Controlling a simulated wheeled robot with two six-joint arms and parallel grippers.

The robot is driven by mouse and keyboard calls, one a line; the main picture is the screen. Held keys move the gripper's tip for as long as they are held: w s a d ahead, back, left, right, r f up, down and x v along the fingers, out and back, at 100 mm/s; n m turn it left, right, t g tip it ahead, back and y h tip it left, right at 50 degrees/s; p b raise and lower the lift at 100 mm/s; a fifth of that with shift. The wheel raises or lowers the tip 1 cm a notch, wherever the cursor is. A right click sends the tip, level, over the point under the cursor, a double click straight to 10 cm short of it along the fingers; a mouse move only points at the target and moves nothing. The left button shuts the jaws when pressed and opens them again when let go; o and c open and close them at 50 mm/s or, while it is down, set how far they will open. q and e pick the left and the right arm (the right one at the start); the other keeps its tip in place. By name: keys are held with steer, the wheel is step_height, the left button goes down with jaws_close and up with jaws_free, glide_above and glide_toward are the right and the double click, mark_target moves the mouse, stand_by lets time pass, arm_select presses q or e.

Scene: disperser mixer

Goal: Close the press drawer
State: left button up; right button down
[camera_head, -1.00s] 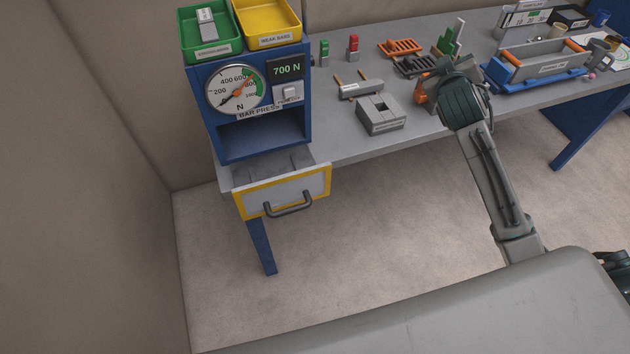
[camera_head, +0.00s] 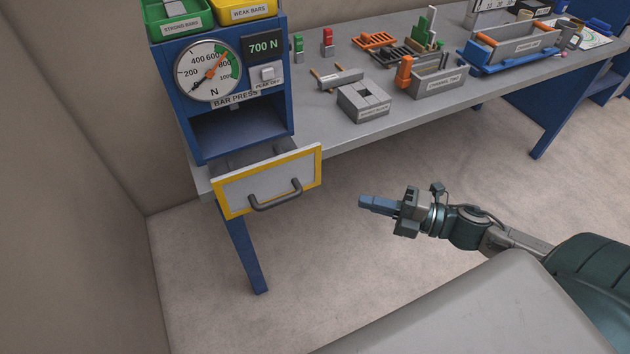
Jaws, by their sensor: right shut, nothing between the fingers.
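The press drawer (camera_head: 268,181) has a grey front with a yellow frame and a dark bar handle (camera_head: 275,197). It is pulled out toward me below the opening of the blue bar press (camera_head: 240,137), at the left end of the table. My right gripper (camera_head: 365,202) is shut and empty. It points left, in front of the table and to the right of the drawer front, with a clear gap between them in the picture. My left gripper is not in view.
The grey table (camera_head: 335,128) runs to the right, with a grey block (camera_head: 363,102), a grey bin (camera_head: 438,82) and a blue tray (camera_head: 510,58) on it. A table leg (camera_head: 242,245) stands under the drawer. The floor between gripper and drawer is clear.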

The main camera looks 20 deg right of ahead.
steer(key=b+x, duration=0.2)
steer(key=p, duration=0.4)
glide_toward(300, 172)
steer(key=x, duration=0.5)
steer(key=shift+s+a, duration=0.1)
steer(key=shift+a, duration=0.25)
steer(key=shift+w, duration=0.35)
